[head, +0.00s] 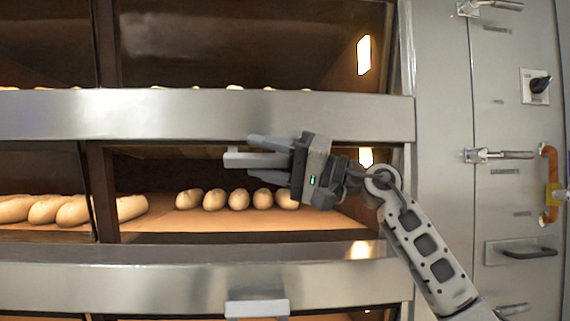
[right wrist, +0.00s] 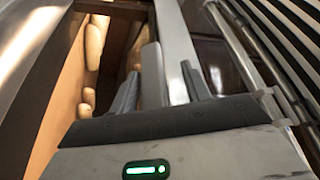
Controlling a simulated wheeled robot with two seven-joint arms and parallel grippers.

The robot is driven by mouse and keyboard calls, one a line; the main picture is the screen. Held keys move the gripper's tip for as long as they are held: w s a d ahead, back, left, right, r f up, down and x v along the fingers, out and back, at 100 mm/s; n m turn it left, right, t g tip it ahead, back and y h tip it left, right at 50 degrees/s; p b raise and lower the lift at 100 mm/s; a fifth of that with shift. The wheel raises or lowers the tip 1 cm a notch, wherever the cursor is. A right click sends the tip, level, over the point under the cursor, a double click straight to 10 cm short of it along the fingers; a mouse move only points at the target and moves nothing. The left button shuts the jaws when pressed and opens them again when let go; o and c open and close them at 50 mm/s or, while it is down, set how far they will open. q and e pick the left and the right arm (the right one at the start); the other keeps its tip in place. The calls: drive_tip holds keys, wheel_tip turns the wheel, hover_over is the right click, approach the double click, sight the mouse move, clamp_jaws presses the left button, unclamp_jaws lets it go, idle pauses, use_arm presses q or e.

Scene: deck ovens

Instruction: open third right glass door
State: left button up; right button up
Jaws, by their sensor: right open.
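The right glass door (head: 160,222) of the middle deck fronts a lit chamber with several pale loaves behind it. It looks shut, though the clear pane is hard to make out. Its light grey handle (head: 242,159) sticks out near the top edge. My right gripper (head: 262,152) is at this handle, pointing left, with its fingers apart. In the right wrist view, the handle (right wrist: 152,75) lies between the two open fingers of the gripper (right wrist: 163,85); I cannot tell if they touch it. The gripper hides part of the loaves and door. My left gripper is not in view.
A steel ledge (head: 200,115) runs above this door and another (head: 180,285) below. A similar handle (head: 257,308) juts out lower down. To the right is a steel panel with latches (head: 498,155), a knob (head: 539,85) and an orange handle (head: 549,185).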

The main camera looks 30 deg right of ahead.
use_arm(q)
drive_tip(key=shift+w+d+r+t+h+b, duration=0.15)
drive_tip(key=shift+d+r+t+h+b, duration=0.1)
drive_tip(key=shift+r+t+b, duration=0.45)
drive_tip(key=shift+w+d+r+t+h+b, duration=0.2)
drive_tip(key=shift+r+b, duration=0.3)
drive_tip(key=shift+b, duration=0.4)
use_arm(e)
drive_tip(key=v, duration=1.5)
drive_tip(key=shift+s+d, duration=0.25)
drive_tip(key=shift+s, duration=0.05)
drive_tip(key=shift+f, duration=0.1)
